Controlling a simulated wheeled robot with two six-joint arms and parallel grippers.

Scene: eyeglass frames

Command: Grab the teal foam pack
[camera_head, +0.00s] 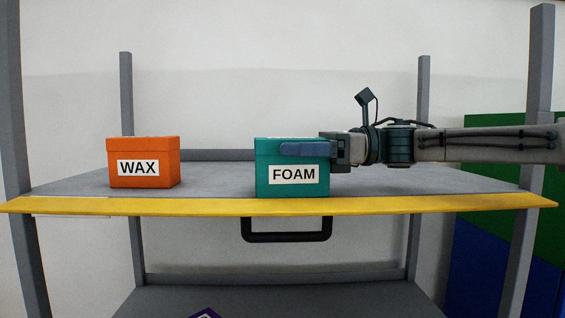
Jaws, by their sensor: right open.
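The teal foam pack (263,181) is a box with a white FOAM label. It stands upright near the front edge of the grey shelf (215,181). My right gripper (303,147) comes in level from the right at the pack's upper right. One blue-grey finger lies across the pack's front face, above the label. The other finger is hidden, so I cannot tell whether the jaws touch the pack. The gripper is open. My left gripper is not in view.
An orange WAX box (143,181) stands on the shelf to the left, with clear space between it and the foam pack. A yellow strip (150,206) edges the shelf, with a black handle (287,237) below. Grey posts (539,80) stand at the corners.

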